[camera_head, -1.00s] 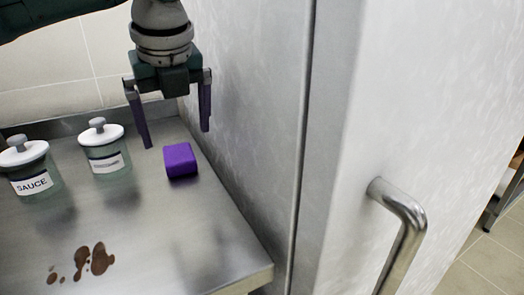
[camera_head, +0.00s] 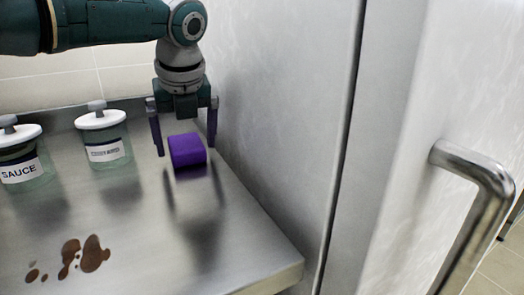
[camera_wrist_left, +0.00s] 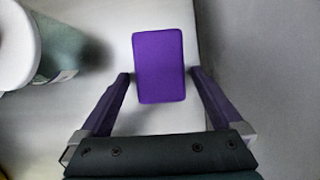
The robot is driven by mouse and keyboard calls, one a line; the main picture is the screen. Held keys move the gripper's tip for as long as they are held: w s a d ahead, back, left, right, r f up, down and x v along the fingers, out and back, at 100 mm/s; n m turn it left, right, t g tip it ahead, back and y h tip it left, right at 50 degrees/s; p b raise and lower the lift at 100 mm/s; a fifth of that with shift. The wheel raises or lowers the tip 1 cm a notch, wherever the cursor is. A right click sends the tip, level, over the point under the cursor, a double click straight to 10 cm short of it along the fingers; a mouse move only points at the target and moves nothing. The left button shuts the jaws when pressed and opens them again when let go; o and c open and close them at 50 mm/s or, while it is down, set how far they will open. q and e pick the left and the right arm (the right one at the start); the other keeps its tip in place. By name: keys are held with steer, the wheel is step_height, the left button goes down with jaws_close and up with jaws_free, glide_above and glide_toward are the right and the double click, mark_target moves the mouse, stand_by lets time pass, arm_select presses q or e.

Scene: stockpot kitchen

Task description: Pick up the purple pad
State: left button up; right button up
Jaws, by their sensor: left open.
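The purple pad (camera_head: 187,150) is a small block on the steel counter, near its right side. My left gripper (camera_head: 184,148) is open, pointing down, with its two purple fingers at either side of the pad in the head view. In the left wrist view the pad (camera_wrist_left: 159,65) lies just ahead of and between the open fingertips (camera_wrist_left: 158,76), with a gap to each side. I cannot tell how far the fingertips are above the counter. My right gripper is not in view.
Two lidded glass jars, one labelled SAUCE (camera_head: 22,165) and another (camera_head: 103,140), stand left of the pad on the counter (camera_head: 130,235). Brown spills (camera_head: 85,257) lie at the front. A tall metal cabinet with a bar handle (camera_head: 480,185) closes off the right.

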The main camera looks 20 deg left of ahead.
mark_target(186, 144)
arm_select(q)
steer(key=shift+w+a+f, duration=0.1)
steer(key=shift+f, duration=0.3)
steer(key=c, duration=1.2)
steer(key=shift+r, duration=0.15)
steer(key=shift+c, duration=0.2)
step_height(186, 144, up, 10)
steer(key=p, duration=0.2)
steer(key=o, duration=0.8)
steer(key=c, duration=0.6)
steer(key=shift+c, duration=0.2)
